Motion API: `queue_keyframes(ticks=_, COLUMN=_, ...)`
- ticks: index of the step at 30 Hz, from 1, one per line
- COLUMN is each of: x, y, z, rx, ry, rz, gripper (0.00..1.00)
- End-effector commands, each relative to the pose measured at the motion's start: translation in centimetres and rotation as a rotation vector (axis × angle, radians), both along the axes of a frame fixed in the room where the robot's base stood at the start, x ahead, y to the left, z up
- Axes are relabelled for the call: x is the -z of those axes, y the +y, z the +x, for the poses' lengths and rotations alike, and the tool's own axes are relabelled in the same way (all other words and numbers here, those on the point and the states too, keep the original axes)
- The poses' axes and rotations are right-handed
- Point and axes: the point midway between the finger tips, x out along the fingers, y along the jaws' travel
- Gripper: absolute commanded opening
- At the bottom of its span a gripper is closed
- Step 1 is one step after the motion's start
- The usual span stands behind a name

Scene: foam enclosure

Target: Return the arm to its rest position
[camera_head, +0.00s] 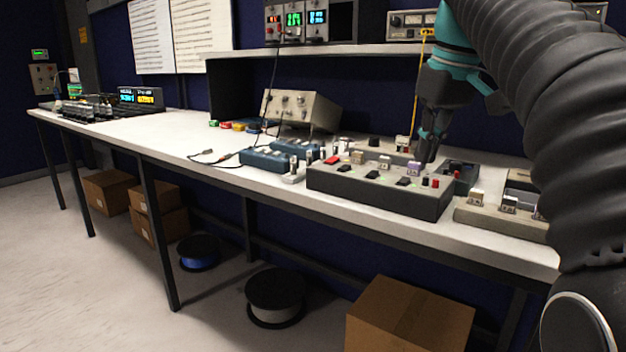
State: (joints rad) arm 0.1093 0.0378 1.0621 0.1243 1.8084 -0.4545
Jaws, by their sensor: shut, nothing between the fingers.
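My arm comes in from the right of the head view, a thick dark ribbed sleeve with a teal joint near its end. My gripper (428,150) points down at the right part of the bench, its fingers together and empty. The fingertips are at or just above a dark control box (380,196) with a grey top, beside a lilac block on that top. I cannot tell whether they touch it. The arm hides part of the bench's right end.
The long white bench (170,135) carries a beige instrument (300,108), blue boxes (268,160) and a beige unit (500,216) at right. A shelf (300,51) with meters runs above. Cartons (410,318) and cable spools (275,293) lie below. The floor at left is clear.

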Motion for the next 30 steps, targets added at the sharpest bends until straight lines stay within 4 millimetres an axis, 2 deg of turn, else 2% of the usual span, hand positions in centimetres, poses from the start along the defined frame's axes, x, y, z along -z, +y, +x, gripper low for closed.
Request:
queue_keyframes(ticks=8, x=1.8, y=0.5, z=-1.7, rx=0.05, ry=-0.023, rz=0.003, gripper=0.0)
queue_keyframes(ticks=14, x=4.5, y=0.9, z=-3.9, rx=0.106, ry=-0.047, rz=0.004, gripper=0.0)
queue_keyframes(ticks=17, x=6.8, y=1.2, z=-5.6, rx=0.147, ry=-0.069, rz=0.007, gripper=0.0)
queue_keyframes(ticks=23, x=12.7, y=1.6, z=-9.5, rx=0.23, ry=-0.117, rz=0.013, gripper=0.0)
queue_keyframes(ticks=30, x=21.2, y=1.9, z=-14.7, rx=0.316, ry=-0.175, rz=0.027, gripper=0.0)
